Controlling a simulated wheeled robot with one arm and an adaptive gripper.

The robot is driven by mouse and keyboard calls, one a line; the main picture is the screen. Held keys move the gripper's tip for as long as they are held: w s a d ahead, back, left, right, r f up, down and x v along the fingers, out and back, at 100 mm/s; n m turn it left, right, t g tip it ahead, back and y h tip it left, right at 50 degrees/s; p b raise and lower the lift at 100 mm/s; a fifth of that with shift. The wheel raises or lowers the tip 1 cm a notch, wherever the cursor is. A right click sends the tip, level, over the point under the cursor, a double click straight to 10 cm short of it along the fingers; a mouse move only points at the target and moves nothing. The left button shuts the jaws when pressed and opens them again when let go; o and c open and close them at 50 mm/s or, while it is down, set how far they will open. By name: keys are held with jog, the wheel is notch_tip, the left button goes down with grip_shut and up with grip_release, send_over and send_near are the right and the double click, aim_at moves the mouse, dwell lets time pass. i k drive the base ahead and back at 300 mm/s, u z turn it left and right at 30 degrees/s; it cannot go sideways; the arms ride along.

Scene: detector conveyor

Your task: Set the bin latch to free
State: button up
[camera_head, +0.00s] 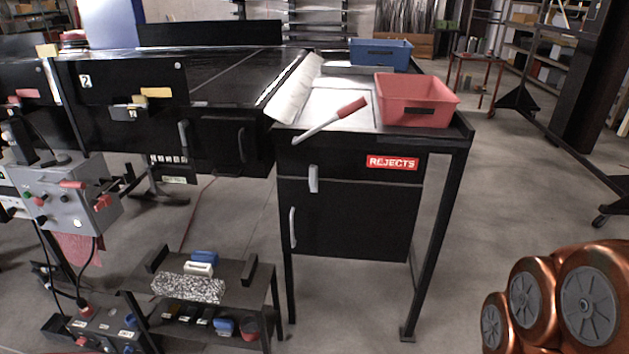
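The rejects bin (345,222) is a black cabinet under the right end of the conveyor table, with a red "REJECTS" label (392,163). A small pale latch (313,179) hangs upright at the seam between the bin's upper panel and its door; I take this as the bin latch. I cannot read any marking for its setting. A pale vertical handle (293,228) is on the left side of the door, which looks closed. My gripper is not in view; only copper-coloured links of my arm show at the lower right.
A red-handled lever (330,120) slants over the tabletop beside a red tray (416,101) and blue tray (381,54). A low black stand (235,292) with small items is at front left, near a grey control box (70,200).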

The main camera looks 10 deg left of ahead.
aim_at(313, 168)
jog(key=u, duration=0.75)
jog(key=i, duration=0.35)
jog(key=u, duration=1.1)
